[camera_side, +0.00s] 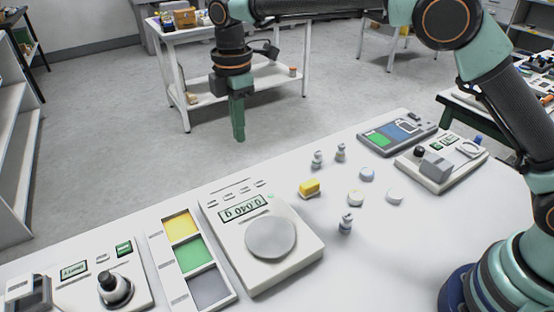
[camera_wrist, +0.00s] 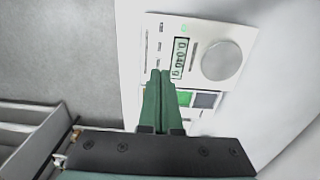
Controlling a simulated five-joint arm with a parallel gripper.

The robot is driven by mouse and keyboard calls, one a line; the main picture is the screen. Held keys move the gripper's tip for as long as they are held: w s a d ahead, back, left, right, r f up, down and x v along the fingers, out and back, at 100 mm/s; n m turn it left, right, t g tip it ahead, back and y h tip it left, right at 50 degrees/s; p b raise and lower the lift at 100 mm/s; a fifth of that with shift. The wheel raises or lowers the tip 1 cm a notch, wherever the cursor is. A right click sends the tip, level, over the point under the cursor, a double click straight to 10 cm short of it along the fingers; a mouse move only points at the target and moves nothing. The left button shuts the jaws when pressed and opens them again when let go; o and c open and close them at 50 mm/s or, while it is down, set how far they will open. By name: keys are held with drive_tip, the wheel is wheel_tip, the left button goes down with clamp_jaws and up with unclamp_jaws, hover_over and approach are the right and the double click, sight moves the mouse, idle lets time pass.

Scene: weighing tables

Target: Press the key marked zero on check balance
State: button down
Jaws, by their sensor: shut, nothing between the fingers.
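A white balance (camera_side: 300,245) with a round grey pan (camera_side: 270,238) stands at the middle of the table's near part. Its display (camera_side: 243,207) reads 0.040 g, and the pan is bare. A row of small keys (camera_side: 228,194) lies along its far edge, beyond the display; their marks are too small to read. The balance also shows in the wrist view (camera_wrist: 205,28), with the keys (camera_wrist: 159,45) left of the display. My gripper (camera_side: 239,138) is shut and empty, pointing down, above and beyond the balance's far edge, touching nothing.
A tray with yellow, green and grey fields (camera_side: 193,254) lies left of the balance. Further left is a device with a black-knobbed weight (camera_side: 114,288). Small weights, pale discs and a yellow block (camera_side: 309,188) stand to the right. Another device carries a grey block (camera_side: 436,166) further right.

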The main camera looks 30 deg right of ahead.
sight(245, 189)
wheel_tip(245, 189, down, 14)
drive_tip(key=shift+r, duration=0.1)
idle(0.4)
drive_tip(key=shift+s+f, duration=0.1)
drive_tip(key=shift+f, duration=0.9)
drive_tip(key=shift+d, duration=0.1)
drive_tip(key=shift+r, duration=0.1)
wheel_tip(245, 189, up, 15)
drive_tip(key=shift+w, duration=0.3)
